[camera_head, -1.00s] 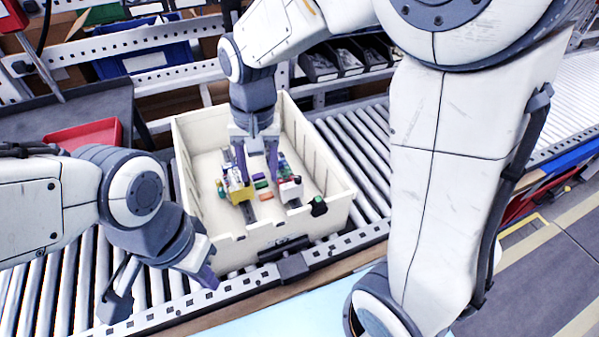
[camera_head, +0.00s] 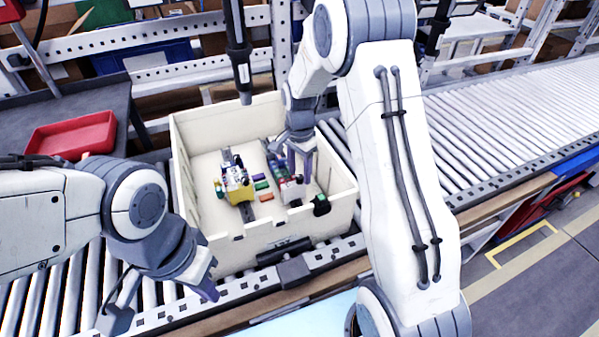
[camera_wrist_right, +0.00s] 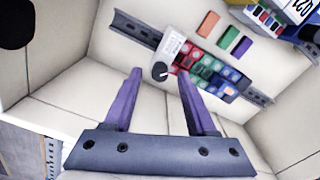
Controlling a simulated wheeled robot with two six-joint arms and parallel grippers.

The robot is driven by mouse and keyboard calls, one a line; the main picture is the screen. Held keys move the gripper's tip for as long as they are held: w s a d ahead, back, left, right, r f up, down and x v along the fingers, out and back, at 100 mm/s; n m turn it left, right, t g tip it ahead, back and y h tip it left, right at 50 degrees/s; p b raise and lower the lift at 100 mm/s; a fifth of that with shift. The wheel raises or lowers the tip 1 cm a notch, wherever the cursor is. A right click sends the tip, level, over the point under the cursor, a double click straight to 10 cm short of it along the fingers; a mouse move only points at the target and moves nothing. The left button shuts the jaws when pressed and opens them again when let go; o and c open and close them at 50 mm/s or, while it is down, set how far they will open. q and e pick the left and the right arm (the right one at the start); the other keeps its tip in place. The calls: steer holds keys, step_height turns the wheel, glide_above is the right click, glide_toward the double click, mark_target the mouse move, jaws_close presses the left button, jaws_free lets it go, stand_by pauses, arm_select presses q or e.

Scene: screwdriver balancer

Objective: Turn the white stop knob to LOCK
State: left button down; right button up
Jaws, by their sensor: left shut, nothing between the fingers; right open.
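My right gripper (camera_head: 299,168) is inside the cream tote (camera_head: 345,185), above the button unit (camera_head: 290,190) on its right side. In the right wrist view its purple fingers (camera_wrist_right: 158,78) are open and empty. The button unit (camera_wrist_right: 205,70) has a white label plate and red, green and blue buttons. A small round knob (camera_wrist_right: 160,71), white and dark, sits at its near-left end, between the fingertips in the picture. I cannot read its setting or tell whether a finger touches it. My left gripper (camera_head: 210,288) is shut and empty, outside the tote's front-left corner.
A yellow unit (camera_head: 240,190) stands left in the tote, with coloured blocks (camera_head: 262,185) between. A black tool (camera_head: 239,60) hangs behind the tote. A red tray (camera_head: 72,135) lies left; the roller conveyor (camera_head: 490,120) extends right.

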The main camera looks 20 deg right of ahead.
steer(key=shift+f, duration=0.55)
jaws_close()
